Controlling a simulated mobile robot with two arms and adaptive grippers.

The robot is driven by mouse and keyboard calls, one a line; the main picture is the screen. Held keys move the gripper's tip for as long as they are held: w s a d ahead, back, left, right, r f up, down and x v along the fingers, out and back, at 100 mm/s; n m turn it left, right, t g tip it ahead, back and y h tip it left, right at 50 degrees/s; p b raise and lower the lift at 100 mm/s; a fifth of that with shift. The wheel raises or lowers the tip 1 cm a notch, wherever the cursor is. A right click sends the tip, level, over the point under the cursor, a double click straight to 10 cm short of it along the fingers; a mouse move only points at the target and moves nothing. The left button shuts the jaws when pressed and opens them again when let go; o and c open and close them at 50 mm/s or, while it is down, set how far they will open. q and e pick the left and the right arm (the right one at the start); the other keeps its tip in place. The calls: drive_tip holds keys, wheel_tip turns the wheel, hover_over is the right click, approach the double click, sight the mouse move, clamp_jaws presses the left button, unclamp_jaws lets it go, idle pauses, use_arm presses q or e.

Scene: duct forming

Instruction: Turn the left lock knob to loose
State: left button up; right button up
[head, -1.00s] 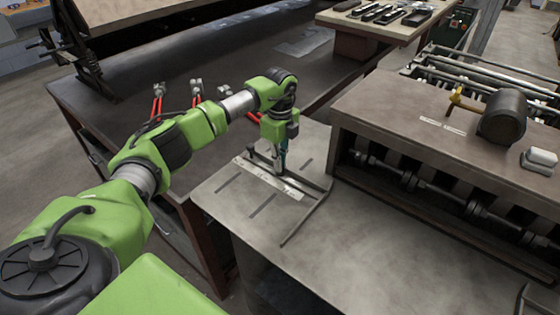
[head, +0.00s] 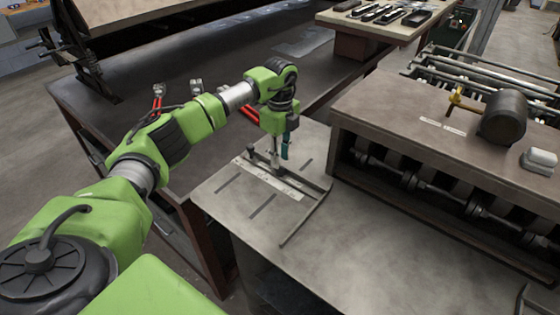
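My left gripper (head: 275,165) points down at the metal gauge bar (head: 287,187) on the grey sheet-metal table (head: 235,212). Its fingertips are small and dark here, and I cannot tell whether they are open or touching anything. A small dark upright knob (head: 251,151) stands at the bar's left end, just left of the fingertips. I cannot make out its setting. A teal part shows beside the fingers. My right gripper is not in view.
A machine housing (head: 400,110) with a dark round motor (head: 503,117) and a yellow fitting stands right of the table. A long dark bench (head: 120,105) with red-handled tools (head: 157,102) lies behind my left arm. The table's front is clear.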

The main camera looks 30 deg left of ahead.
use_arm(q)
wheel_tip(320, 180, up, 10)
drive_tip(key=shift+f, duration=0.25)
idle(0.4)
